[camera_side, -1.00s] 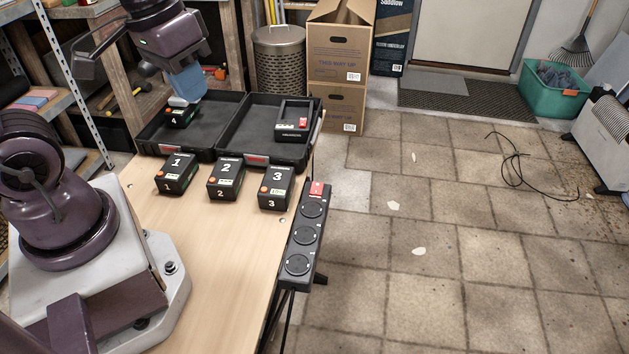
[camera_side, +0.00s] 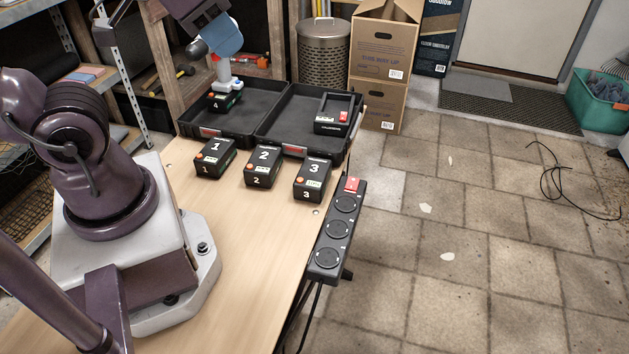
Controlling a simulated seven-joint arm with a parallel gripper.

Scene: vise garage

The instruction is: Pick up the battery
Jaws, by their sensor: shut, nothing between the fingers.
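Four black batteries are in view. Battery 1 (camera_side: 214,158), battery 2 (camera_side: 263,167) and battery 3 (camera_side: 312,180) stand in a row on the wooden table, each with an orange dot and a white number. Battery 4 (camera_side: 217,104) lies in the left half of the open black case (camera_side: 185,128). My gripper (camera_side: 223,86) points down directly over battery 4, with its pale fingers shut and empty. The fingertips are at or just above the battery's top; I cannot tell whether they touch it.
A black charger (camera_side: 333,124) with a red part sits in the case's right half. A black power strip (camera_side: 337,232) runs along the table's right edge. Cardboard boxes (camera_side: 384,50) and a metal bin (camera_side: 324,55) stand behind. The front of the table (camera_side: 250,240) is bare.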

